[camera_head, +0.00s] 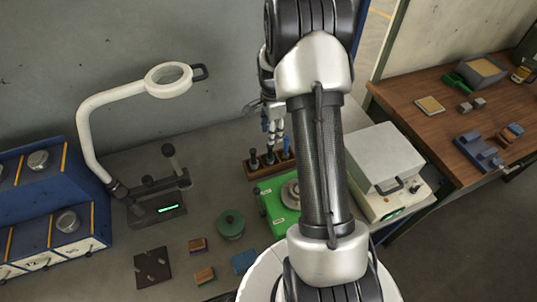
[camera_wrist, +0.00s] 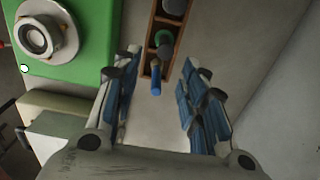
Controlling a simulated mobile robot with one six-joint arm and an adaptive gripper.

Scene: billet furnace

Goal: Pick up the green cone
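A wooden rack (camera_wrist: 147,44) holds a row of upright pieces. In the wrist view these are a blue-tipped piece (camera_wrist: 156,80), a green-topped round piece (camera_wrist: 163,39) behind it and a grey one (camera_wrist: 174,7) at the top edge. The green piece may be the green cone; its shape is seen from above and is unclear. My gripper (camera_wrist: 162,60) is open and empty, its fingers on either side of the rack's near end. In the head view the rack (camera_head: 262,170) stands on the grey bench, with my gripper (camera_head: 272,122) above it, partly hidden by my arm.
A green machine (camera_head: 268,203) with a round metal plate stands next to the rack. A dark green round object (camera_head: 230,224) lies on the bench. A white-grey box (camera_head: 383,155) stands to the right, and a magnifier lamp (camera_head: 98,100) to the left.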

